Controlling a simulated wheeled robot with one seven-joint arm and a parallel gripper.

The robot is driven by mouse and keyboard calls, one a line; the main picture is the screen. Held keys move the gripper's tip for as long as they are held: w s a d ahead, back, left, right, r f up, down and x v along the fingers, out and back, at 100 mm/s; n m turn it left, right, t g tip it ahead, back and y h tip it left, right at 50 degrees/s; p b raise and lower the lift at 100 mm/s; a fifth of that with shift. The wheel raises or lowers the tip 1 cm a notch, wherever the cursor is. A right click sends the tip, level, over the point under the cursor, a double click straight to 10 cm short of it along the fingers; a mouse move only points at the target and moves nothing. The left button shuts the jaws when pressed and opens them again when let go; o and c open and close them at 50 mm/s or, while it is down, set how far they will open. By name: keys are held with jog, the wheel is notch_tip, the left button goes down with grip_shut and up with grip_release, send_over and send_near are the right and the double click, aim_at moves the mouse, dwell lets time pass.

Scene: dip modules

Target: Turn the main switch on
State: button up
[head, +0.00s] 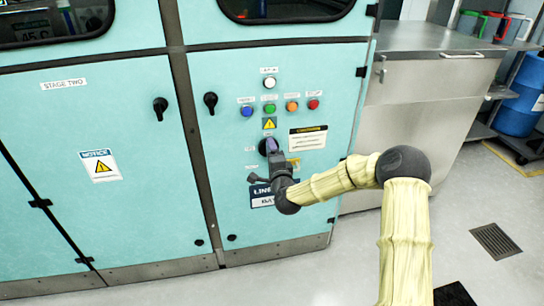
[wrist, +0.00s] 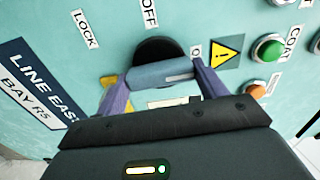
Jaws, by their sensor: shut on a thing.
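The main switch is a dark round rotary switch (head: 270,146) on the right-hand teal cabinet door. In the wrist view its grey-blue handle (wrist: 160,74) lies across a black round base, with a white mark on its right half. That end points toward a partly hidden label starting with "O" (wrist: 195,51). The "OFF" label (wrist: 149,13) is above and the "LOCK" label (wrist: 85,29) is at upper left. My gripper (wrist: 158,78) is shut on the handle, a purple finger at each end. In the head view my gripper (head: 272,152) partly hides the switch.
A black door handle (head: 210,102) is at left. A steel cabinet (head: 415,120) stands to the right, with open floor before it.

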jog(key=shift+m, duration=0.3)
jog(key=o, duration=1)
jog(key=shift+s, duration=0.1)
jog(key=p+v, duration=0.2)
jog(key=v, duration=1.5)
jog(key=shift+s+d, duration=0.1)
